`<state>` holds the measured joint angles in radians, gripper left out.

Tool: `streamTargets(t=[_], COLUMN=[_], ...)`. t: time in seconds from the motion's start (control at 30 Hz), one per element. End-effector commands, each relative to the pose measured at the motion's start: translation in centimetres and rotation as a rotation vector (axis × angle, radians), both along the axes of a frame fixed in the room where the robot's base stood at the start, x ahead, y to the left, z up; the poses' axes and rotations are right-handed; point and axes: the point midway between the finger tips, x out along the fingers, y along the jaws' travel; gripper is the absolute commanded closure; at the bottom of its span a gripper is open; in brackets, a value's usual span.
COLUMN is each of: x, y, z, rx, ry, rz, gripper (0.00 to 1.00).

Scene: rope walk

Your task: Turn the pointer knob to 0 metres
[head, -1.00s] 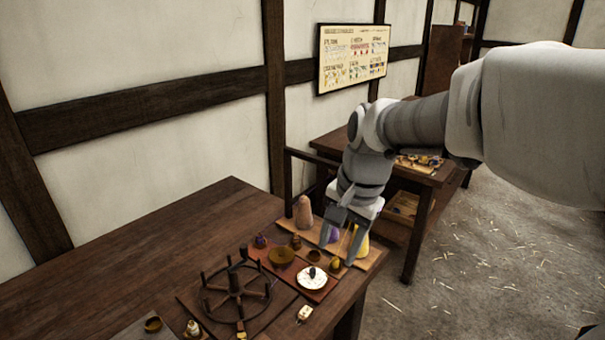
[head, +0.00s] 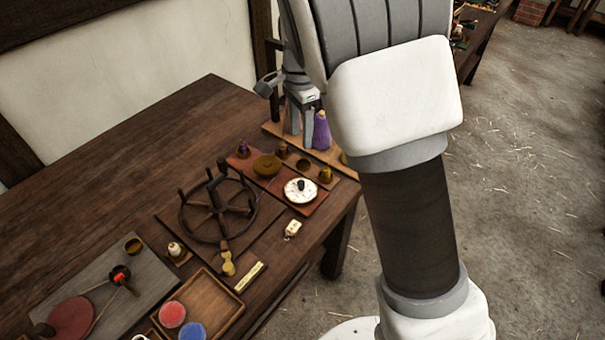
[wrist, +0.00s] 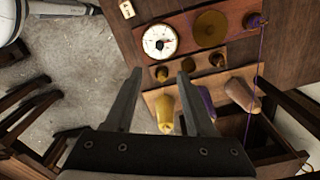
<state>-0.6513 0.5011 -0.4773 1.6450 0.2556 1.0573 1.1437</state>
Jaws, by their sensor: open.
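The pointer knob is a dark knob on a round white dial (head: 300,190), which lies on a reddish board near the table's right edge. The dial also shows at the upper middle of the wrist view (wrist: 160,40), where its markings are too small to read. My gripper (wrist: 158,72) is open and empty, its two fingers apart, short of the dial in that view. In the head view my gripper (head: 297,132) is over the wooden strip with the cones, behind the dial, partly covered by my arm. Nothing touches the knob.
A purple cone (head: 321,130) stands close to my gripper, and a yellow cone (wrist: 164,112) shows near the fingers in the wrist view. A dark spoked wheel (head: 218,208) stands left of the dial. The table's back left is clear.

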Motion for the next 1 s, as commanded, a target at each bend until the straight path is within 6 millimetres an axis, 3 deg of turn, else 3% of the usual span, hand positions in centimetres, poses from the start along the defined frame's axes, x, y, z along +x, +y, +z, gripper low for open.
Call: streamTargets(t=[0.6, 0.8, 1.0], x=[-0.1, -0.1, -0.1], y=[-0.1, -0.1, -0.1], z=[-13.1, -15.3, -16.0], rx=[-0.002, -0.001, 0.0], ry=[0.003, 0.002, 0.001], rz=[0.0, 0.001, 0.0], gripper=[0.45, 0.45, 0.45])
